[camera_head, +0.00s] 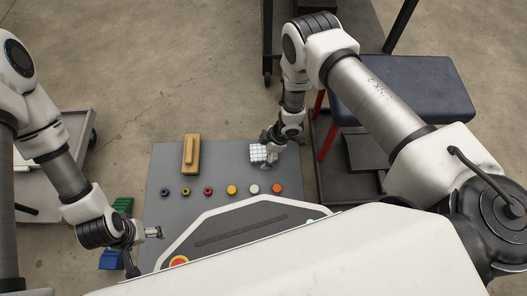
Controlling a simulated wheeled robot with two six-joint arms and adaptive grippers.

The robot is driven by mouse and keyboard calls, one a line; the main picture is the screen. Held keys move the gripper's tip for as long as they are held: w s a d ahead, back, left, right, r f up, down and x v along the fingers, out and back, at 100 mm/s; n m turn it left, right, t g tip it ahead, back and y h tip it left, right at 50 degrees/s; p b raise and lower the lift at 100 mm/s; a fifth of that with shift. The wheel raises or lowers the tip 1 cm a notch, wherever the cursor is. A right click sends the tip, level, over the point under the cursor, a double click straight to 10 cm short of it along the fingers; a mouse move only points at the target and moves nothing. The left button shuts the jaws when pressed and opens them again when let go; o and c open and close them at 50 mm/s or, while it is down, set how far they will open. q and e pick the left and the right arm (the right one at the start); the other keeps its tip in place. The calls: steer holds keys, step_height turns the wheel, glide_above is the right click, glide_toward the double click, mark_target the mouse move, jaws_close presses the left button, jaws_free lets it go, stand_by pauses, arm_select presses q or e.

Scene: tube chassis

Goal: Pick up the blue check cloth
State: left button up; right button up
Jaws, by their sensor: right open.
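The check cloth (257,153) is a small pale bundle with thin grey-blue lines. It lies near the back right part of the grey board (222,163). My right gripper (268,150) is open and right at the cloth's right side, with its fingers over or beside it. I cannot tell whether they touch it, and part of the cloth is hidden. My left gripper (146,250) is low at the board's left edge, its fingers spread apart and empty, away from the cloth.
A wooden block (191,152) stands left of the cloth. A row of small coloured rings and discs (231,189) lies in front of it. Green (122,205) and blue (111,259) items are at the left. A dark blue padded stool (405,90) is at the back right.

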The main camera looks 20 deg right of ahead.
steer(key=c, duration=1.2)
steer(key=shift+c, duration=0.2)
steer(key=shift+r, duration=0.15)
step_height(320, 180, up, 28)
steer(key=p, duration=1.4)
steer(key=shift+p, duration=0.3)
